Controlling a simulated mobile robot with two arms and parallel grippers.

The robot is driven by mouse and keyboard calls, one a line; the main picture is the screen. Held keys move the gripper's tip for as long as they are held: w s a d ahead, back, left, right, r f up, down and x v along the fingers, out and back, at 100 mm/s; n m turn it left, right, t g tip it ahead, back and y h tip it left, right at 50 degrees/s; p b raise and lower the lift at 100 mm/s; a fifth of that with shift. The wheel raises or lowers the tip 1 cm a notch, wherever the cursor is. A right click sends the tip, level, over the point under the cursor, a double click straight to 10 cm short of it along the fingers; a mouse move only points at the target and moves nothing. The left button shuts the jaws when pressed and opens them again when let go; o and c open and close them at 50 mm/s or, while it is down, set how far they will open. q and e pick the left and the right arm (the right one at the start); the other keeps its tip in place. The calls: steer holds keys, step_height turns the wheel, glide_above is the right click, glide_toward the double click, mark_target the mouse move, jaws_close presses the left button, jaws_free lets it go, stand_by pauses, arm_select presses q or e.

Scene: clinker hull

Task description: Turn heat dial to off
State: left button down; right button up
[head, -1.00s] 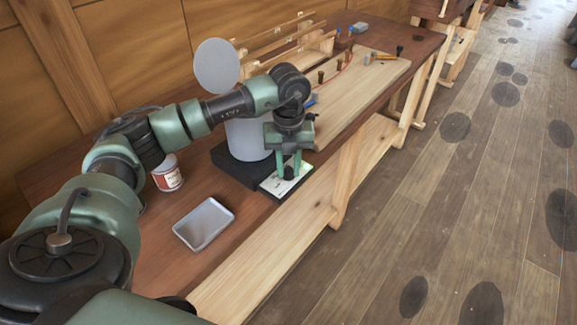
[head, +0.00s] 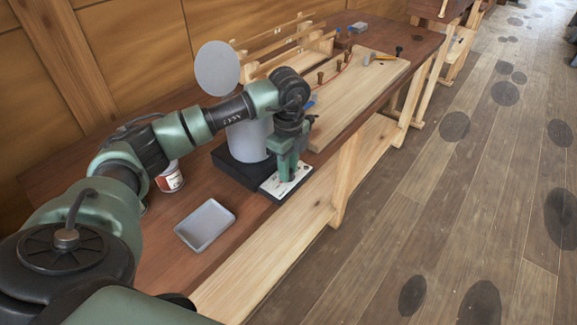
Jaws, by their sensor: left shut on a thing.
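The heat dial is hidden behind the fingers of my left gripper (head: 287,176). This gripper points down at the pale control panel (head: 272,185) on the front of a black heater base (head: 232,168), and it is shut on the dial there. A grey pot (head: 245,140) stands on the base, partly behind my arm. A round grey lid (head: 217,68) stands open, upright above the pot. The dial's setting cannot be read. My right gripper is not in view.
A shallow grey tray (head: 205,225) and a white and red can (head: 169,178) stand on the bench, left of the heater. A pale board (head: 345,95) with small tools lies to the right, with wooden racks (head: 285,45) behind. Clear floor lies beyond the bench's front edge.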

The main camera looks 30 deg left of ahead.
arm_select(q)
steer(key=shift+w+a+r+n, duration=0.1)
steer(key=shift+r+n, duration=0.05)
steer(key=shift+n, duration=0.4)
steer(key=shift+w+r+n, duration=0.1)
steer(key=shift+n, duration=0.45)
steer(key=c, duration=1.3)
jaws_free()
steer(key=shift+o, duration=0.7)
steer(key=shift+s+f, duration=0.1)
step_height(320, 180, up, 8)
steer(key=shift+f+b, duration=0.1)
steer(key=shift+b, duration=0.35)
